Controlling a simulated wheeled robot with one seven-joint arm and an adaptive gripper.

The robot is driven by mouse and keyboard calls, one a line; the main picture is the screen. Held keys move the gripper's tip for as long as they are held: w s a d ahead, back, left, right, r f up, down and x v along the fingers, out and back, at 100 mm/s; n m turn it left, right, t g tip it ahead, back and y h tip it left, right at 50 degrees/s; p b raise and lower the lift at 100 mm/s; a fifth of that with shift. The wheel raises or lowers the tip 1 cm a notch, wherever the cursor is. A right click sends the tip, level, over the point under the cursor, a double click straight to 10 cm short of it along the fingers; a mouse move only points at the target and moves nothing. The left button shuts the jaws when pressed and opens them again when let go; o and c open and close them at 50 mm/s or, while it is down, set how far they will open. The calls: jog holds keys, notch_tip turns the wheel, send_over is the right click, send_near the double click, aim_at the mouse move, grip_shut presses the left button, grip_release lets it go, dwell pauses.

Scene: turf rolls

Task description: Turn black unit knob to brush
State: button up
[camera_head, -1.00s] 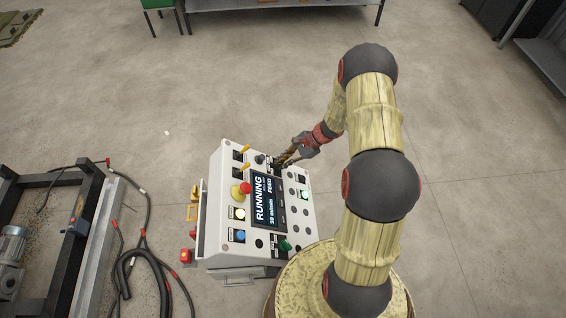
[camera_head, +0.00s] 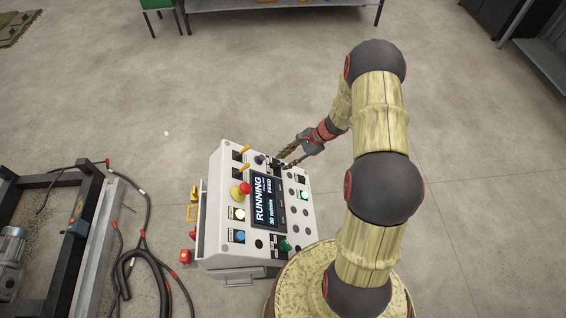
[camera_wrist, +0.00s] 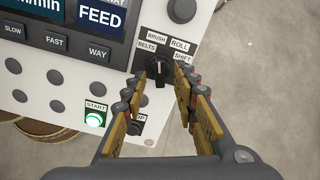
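The black unit knob (camera_wrist: 158,72) is on the white control panel, under the labels BELTS, BRUSH, ROLL and SHIFT in the wrist view. Its grip bar stands roughly upright in the picture with a pale mark; I cannot tell which label it selects. My gripper (camera_wrist: 160,76) is open, with one fingertip left and one right of the knob. I cannot tell whether they touch it. In the head view, my gripper (camera_head: 286,158) reaches the panel's upper right edge from the right, its fingers apart, and the knob is too small to make out clearly.
The control panel (camera_head: 228,170) has a display (camera_head: 266,203) reading RUNNING and FEED, a red button (camera_head: 245,188) and a green START button (camera_wrist: 94,120). Another black knob (camera_wrist: 181,10) is above the unit knob. Hoses (camera_head: 147,262) lie left; floor is open at the right.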

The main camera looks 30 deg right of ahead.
jog(key=v, duration=0.9)
jog(key=shift+r, duration=0.25)
jog(key=shift+d, duration=0.2)
